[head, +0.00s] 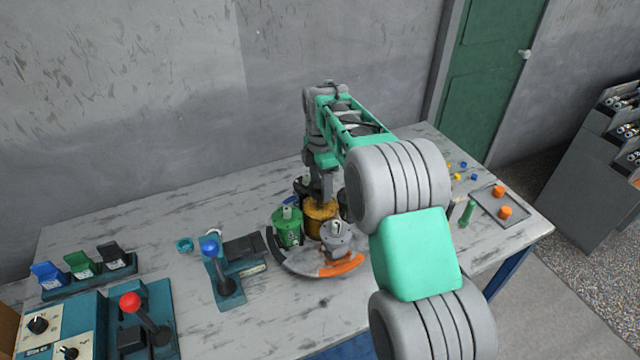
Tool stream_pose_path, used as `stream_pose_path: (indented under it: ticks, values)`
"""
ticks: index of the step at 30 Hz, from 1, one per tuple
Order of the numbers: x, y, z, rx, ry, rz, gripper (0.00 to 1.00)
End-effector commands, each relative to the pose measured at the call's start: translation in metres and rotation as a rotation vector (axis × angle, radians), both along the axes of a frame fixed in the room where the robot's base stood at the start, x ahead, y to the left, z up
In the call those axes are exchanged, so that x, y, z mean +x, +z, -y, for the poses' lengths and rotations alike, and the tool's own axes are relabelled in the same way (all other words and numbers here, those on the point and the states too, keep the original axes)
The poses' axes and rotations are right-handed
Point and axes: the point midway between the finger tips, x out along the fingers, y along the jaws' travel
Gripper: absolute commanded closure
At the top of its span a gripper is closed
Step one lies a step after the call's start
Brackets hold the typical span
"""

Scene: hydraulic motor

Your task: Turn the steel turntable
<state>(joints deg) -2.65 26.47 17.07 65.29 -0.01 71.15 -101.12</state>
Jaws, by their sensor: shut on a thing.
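The steel turntable (299,264) is a round grey plate on the table, with an orange section (343,266) on its front right rim. It bears a green unit (288,230), a grey unit (338,240), a yellow-brown cylinder (317,218) and dark parts behind, partly hidden by my arm. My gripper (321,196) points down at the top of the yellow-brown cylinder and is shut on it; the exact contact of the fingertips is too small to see. The right and far sides of the turntable are hidden by my arm.
A red-knobbed lever (131,304) and a dial box (50,328) are front left. Colored switches (80,265) sit behind them. A tray (513,211) with orange parts lies right.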

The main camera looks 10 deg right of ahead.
Motion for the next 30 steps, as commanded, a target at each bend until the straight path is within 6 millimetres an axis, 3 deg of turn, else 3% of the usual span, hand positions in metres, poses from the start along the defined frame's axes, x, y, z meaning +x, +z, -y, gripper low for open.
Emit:
stream_pose_path:
  ticks: [9, 10, 15, 18, 25, 30]
  values:
    - [0.0, 0.001, -0.001, 0.0, 0.003, 0.001, 1.0]
    - [0.0, 0.001, -0.001, 0.0, 0.003, 0.001, 0.39]
    - [0.0, 0.0, 0.0, 0.0, 0.001, 0.001, 0.26]
    - [0.0, 0.0, 0.0, 0.0, -0.001, 0.0, 0.19]
    - [0.0, 0.001, 0.0, 0.0, -0.001, 0.0, 0.19]
    - [0.001, 0.021, 0.0, 0.0, -0.001, 0.004, 0.19]
